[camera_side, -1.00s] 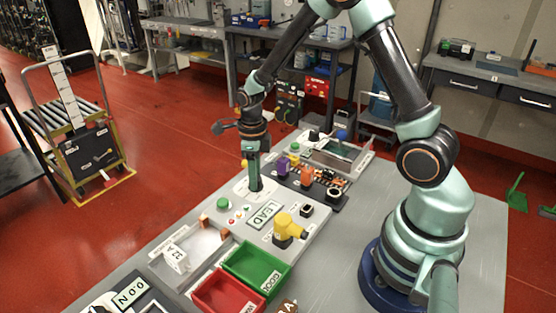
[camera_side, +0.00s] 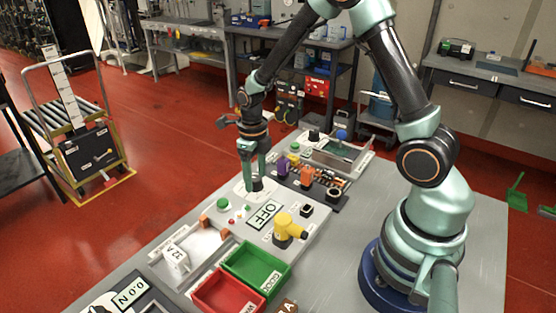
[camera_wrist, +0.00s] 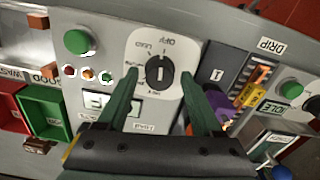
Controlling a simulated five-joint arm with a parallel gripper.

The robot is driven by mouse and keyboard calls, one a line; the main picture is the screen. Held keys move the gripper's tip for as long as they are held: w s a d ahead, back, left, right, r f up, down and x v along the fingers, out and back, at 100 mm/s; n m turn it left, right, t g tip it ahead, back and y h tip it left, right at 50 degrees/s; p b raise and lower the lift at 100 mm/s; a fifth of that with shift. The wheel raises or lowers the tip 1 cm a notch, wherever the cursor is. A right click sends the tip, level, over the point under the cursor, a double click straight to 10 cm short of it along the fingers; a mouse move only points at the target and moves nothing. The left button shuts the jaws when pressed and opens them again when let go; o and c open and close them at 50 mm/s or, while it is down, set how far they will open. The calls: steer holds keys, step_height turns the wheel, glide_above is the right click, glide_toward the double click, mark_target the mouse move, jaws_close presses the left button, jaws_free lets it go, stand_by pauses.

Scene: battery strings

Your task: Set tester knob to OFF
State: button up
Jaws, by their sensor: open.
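The tester knob (camera_wrist: 160,72) is a round black dial with a white line, on a white label plate (camera_wrist: 141,48) with printed positions. The line runs up and down in the wrist view; the small lettering is hard to read. In the side view the knob (camera_side: 257,184) shows between the finger ends. The tester display (camera_side: 265,214) reads OFF; in the wrist view the display (camera_wrist: 108,103) is partly hidden by a finger. My gripper (camera_wrist: 159,77) is open, with one finger to each side of the knob and gaps visible. It also shows in the side view (camera_side: 254,180).
A green button (camera_wrist: 78,41) and small indicator lights (camera_wrist: 87,73) are beside the knob. A yellow device (camera_side: 287,228), green bin (camera_side: 255,265) and red bin (camera_side: 225,291) stand nearer the camera. Purple and orange parts (camera_side: 305,176) are on a black strip close to the right.

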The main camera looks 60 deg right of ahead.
mark_target(255, 178)
steer(key=shift+r, duration=1.75)
steer(key=n, duration=0.5)
steer(key=shift+n, duration=0.4)
steer(key=shift+f, duration=0.1)
steer(key=shift+f, duration=0.1)
steer(key=shift+f, duration=1.6)
